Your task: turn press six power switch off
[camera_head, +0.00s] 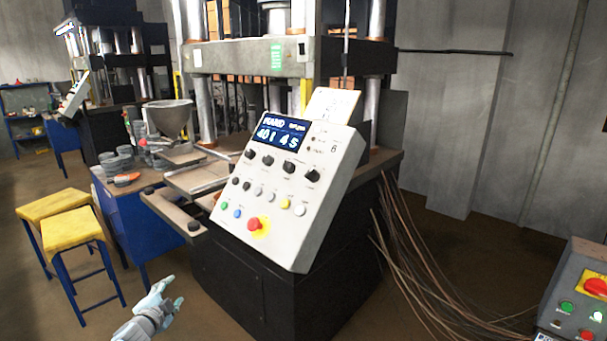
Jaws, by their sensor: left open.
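A tilted white control panel (268,226) is mounted on the front of a large press (245,57) in the middle of the head view. It has a lit blue display (277,134), black knobs, several small coloured buttons and a red mushroom button (254,224) on a yellow disc. My left gripper (170,294) is open and empty at the lower left, in front of the press and well short of the panel. My right gripper is not in view.
Two yellow-topped stools (73,232) stand at the left beside a blue bench (135,221) with stacked discs and a grey hopper (168,118). Loose cables (415,270) hang right of the press. A grey box (577,290) with a red button stands at the lower right.

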